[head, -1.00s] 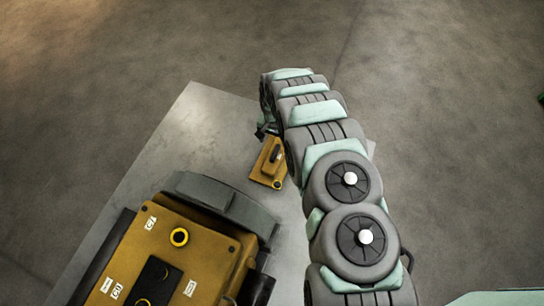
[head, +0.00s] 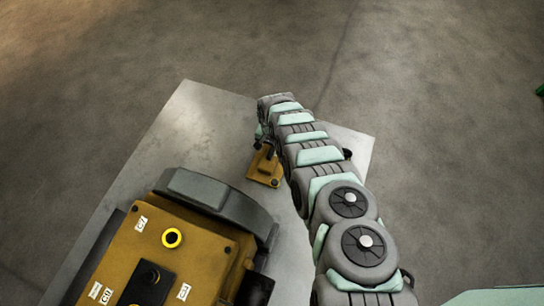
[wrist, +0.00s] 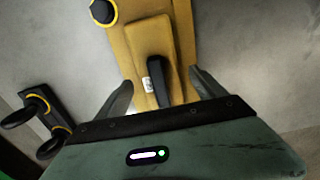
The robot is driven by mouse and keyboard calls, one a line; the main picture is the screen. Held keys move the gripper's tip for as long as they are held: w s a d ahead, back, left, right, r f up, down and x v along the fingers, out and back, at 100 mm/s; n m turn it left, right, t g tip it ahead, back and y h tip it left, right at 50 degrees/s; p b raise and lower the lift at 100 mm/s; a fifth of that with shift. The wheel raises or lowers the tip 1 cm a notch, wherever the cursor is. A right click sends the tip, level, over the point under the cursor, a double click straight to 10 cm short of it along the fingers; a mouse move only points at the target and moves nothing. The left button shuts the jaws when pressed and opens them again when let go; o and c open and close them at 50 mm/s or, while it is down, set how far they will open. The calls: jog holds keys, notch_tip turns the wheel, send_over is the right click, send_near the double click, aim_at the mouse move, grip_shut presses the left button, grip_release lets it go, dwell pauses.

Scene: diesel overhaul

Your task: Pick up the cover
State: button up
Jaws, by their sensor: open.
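The cover, a small yellow plate (head: 264,170) with a black handle, lies on the grey table beside the engine block in the head view. My arm partly hides it there. In the wrist view the yellow cover (wrist: 182,22) fills the top middle, with a raised block and the black handle (wrist: 156,77) on it. My gripper (wrist: 161,76) is open, one finger on each side of the raised block and handle. The fingers appear apart from the handle. I cannot tell the height left between them and the cover. In the head view my arm mostly hides the gripper.
A large yellow engine block (head: 165,255) with labels and a dark rounded housing (head: 215,198) stands at the lower left. A black part with yellow rings (wrist: 45,115) shows left in the wrist view. Bare table (head: 190,120) lies behind the engine.

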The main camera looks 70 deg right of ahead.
jog(key=shift+d, duration=0.1)
grip_shut()
dwell(0.9)
